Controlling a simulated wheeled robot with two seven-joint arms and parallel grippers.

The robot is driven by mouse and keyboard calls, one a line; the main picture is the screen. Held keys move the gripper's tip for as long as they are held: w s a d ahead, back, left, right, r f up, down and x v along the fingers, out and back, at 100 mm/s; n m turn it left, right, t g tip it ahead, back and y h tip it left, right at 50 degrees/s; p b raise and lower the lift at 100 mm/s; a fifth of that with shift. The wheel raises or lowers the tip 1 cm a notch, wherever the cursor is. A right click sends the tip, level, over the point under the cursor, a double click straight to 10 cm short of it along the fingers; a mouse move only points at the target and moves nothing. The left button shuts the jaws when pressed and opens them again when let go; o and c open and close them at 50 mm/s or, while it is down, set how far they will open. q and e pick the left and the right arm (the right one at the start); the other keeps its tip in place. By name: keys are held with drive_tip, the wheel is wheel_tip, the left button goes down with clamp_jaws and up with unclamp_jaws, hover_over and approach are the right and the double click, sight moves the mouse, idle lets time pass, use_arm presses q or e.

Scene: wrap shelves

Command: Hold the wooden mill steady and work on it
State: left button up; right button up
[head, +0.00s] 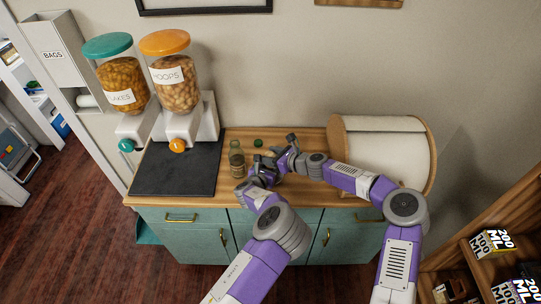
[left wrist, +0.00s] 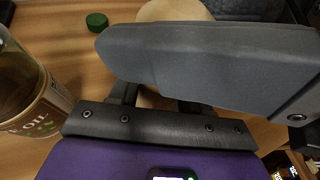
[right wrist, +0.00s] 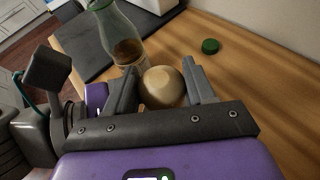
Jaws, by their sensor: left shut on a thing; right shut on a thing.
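The wooden mill shows as a pale round knob (right wrist: 162,88) in the right wrist view. My right gripper (right wrist: 160,86) is shut on this knob, one finger on each side. In the left wrist view, a pale top edge of the mill (left wrist: 175,10) shows behind a large grey part of mine. That part hides most of my left gripper's fingers and the grasp. My left gripper (head: 265,178) is shut on the mill below the right one. In the head view both grippers meet over the counter and hide most of the mill.
A glass oil bottle (head: 237,160) stands close left of the grippers on the wooden counter (head: 225,196). A green cap (head: 258,142) lies behind them. A dark mat (head: 178,168), two dispensers (head: 174,85) and a bread bin (head: 385,150) are around. The counter's back is partly clear.

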drive_tip(key=shift+w+n+g+y, duration=0.15)
drive_tip(key=shift+n+g+y, duration=1.05)
drive_tip(key=shift+n+g, duration=1.15)
drive_tip(key=shift+d+n+g, duration=0.1)
drive_tip(key=shift+n+g, duration=0.25)
drive_tip(key=shift+g, duration=0.2)
drive_tip(key=o, duration=1)
drive_tip(key=shift+s, duration=0.2)
drive_tip(key=shift+m+t, duration=0.4)
